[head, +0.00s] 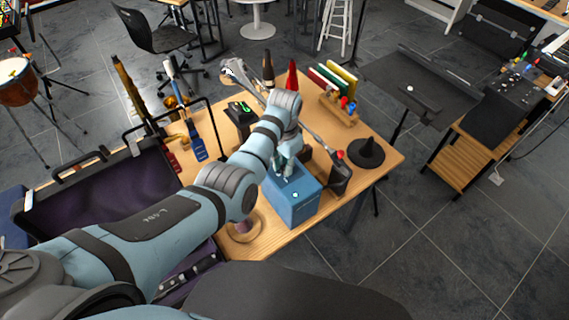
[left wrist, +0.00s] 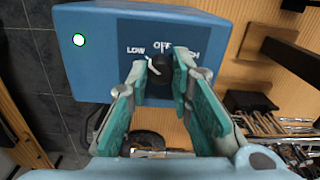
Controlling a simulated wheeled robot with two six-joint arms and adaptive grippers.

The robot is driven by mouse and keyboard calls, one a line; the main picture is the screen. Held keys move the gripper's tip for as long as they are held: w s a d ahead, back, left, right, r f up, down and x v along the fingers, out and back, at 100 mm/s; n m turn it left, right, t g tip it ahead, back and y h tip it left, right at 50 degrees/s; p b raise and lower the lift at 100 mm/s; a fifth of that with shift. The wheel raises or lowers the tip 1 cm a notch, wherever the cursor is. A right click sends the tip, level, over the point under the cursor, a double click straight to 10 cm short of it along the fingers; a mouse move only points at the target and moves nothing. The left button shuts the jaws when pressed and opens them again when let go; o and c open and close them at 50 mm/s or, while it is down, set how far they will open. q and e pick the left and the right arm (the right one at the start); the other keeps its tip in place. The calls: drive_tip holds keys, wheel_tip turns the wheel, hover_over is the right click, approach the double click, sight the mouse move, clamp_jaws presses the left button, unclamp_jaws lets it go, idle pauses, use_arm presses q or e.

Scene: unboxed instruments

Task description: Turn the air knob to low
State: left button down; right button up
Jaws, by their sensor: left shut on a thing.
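The blue air box (head: 292,205) stands on the wooden table's near right part. Its face fills the top of the left wrist view (left wrist: 95,75), with the word LOW left of a dark knob (left wrist: 158,75), OFF above it and a partly covered word at right. My left gripper (left wrist: 160,72) has its teal-padded fingers shut on the knob, one on each side. In the head view my left gripper (head: 287,163) is over the box's top, and the knob is hidden. The knob's pointing direction is not clear. My right gripper is not in view.
A wooden holder with coloured items (head: 343,112) stands behind. An open purple-lined case (head: 110,195) lies left. A round light (left wrist: 79,40) shows on the box face.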

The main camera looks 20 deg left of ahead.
sight(284, 168)
use_arm(q)
drive_tip(key=shift+s+f+n, duration=0.15)
drive_tip(key=shift+n, duration=0.75)
drive_tip(key=c, duration=1.4)
unclamp_jaws()
drive_tip(key=shift+w+r, duration=0.2)
wheel_tip(284, 168, up, 7)
drive_tip(key=shift+r, duration=0.1)
